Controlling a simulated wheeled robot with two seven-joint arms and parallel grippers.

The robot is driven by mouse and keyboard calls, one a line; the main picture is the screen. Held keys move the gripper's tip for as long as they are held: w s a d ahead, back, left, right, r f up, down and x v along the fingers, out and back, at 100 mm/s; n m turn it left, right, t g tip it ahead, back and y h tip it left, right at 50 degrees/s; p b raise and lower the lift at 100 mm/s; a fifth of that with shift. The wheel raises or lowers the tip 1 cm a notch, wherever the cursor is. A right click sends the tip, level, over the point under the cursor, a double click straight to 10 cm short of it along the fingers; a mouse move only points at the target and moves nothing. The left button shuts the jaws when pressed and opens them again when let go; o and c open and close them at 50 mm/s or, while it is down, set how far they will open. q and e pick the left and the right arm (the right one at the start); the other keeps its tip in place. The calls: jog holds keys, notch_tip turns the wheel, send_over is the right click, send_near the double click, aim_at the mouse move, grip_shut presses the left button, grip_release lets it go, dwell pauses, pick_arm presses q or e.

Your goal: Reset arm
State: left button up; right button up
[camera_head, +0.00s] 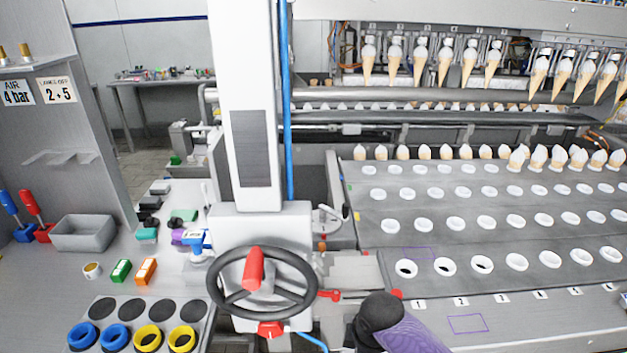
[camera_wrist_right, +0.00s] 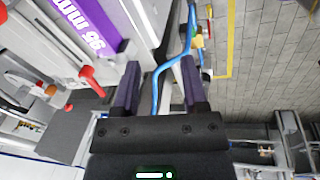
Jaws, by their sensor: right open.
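My right gripper (camera_wrist_right: 160,82) shows in the right wrist view, with its two dark purple fingers well apart. A blue hose (camera_wrist_right: 156,92) passes in view between the fingers, beyond them; I see nothing held. In the head view, a black rounded part with a purple section shows at the bottom, right of the handwheel; I cannot tell if it belongs to my right arm. My left gripper does not show. Cones (camera_head: 395,65) hang in a row at the back right, and more cones (camera_head: 425,152) stand in the far row of the holed plate (camera_head: 400,212).
A black handwheel (camera_head: 219,291) with a red knob (camera_head: 254,268) stands by the white column (camera_head: 228,60). On the left bench are a grey bin (camera_head: 84,233), blue rings (camera_head: 112,337) and yellow rings (camera_head: 183,339). Red knobs (camera_wrist_right: 90,76) show left of the right gripper; paved floor (camera_wrist_right: 265,60) lies right.

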jog(key=s+d+f+m+b, duration=0.2)
jog(key=s+f+m+b, duration=0.3)
jog(key=f, duration=0.7)
jog(key=s+d+f+m+b, duration=0.2)
jog(key=s+d+f, duration=0.1)
jog(key=s+f, duration=0.65)
jog(key=s+d+f+m+b, duration=0.2)
jog(key=s+f, duration=0.5)
jog(key=s, duration=0.5)
jog(key=s+d+f+m+g+b, duration=0.1)
jog(key=s+d+f+m+b, duration=0.1)
jog(key=s+f, duration=0.6)
jog(key=s+m+b, duration=0.1)
jog(key=s+m, duration=0.1)
jog(key=s, duration=0.1)
jog(key=shift+s+f+g+h, duration=0.25)
jog(key=shift+s+g+h, duration=0.05)
jog(key=shift+s, duration=0.05)
